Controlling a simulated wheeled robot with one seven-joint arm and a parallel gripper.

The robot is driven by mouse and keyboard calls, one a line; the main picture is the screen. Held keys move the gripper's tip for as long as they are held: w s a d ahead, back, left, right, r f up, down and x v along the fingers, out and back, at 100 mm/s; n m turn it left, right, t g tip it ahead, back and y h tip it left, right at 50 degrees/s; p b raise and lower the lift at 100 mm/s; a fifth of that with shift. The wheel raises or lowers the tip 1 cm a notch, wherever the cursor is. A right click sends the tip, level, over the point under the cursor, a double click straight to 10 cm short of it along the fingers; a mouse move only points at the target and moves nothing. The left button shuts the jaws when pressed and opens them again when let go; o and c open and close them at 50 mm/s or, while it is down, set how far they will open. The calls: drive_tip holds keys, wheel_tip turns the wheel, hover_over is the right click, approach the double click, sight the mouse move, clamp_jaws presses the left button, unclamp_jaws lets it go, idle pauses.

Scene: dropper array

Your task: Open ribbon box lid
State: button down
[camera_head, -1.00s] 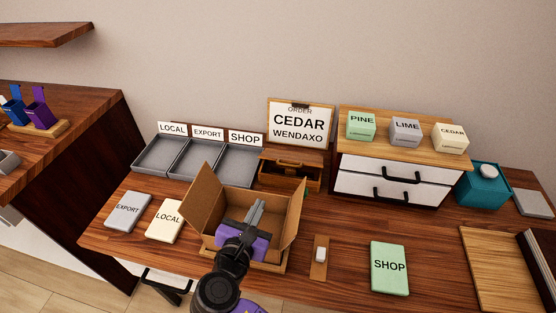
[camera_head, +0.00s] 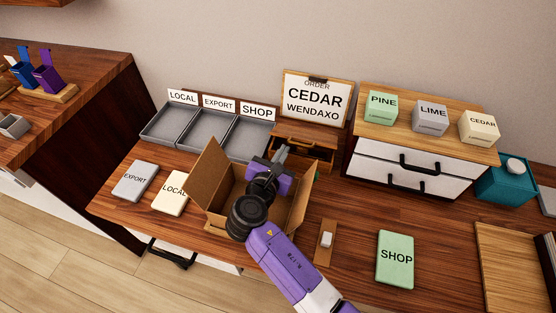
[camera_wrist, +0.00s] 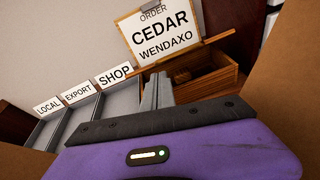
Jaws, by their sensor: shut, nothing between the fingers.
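A small brown wooden box (camera_head: 318,150) stands behind the cardboard carton, below the order clipboard. In the wrist view its wooden body (camera_wrist: 222,80) shows a dark recess with a brown piece inside; I cannot tell whether its lid is raised. No label names the ribbon box. A teal box (camera_head: 503,183) with a white round piece on top stands at the right. My gripper (camera_head: 281,153) is shut and empty, above the back of the carton and close to the wooden box's left front. Its fingers (camera_wrist: 157,90) show just left of the box in the wrist view; contact is unclear.
The open cardboard carton (camera_head: 208,180) has raised flaps around my gripper. Grey trays (camera_head: 205,137) stand left of the wooden box. The order clipboard (camera_head: 315,98) reads CEDAR WENDAXO. A drawer unit (camera_head: 405,168) stands right. A SHOP card (camera_head: 395,260) lies in front.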

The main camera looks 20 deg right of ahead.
drive_tip(key=shift+x, duration=0.8)
drive_tip(key=shift+r, duration=0.15)
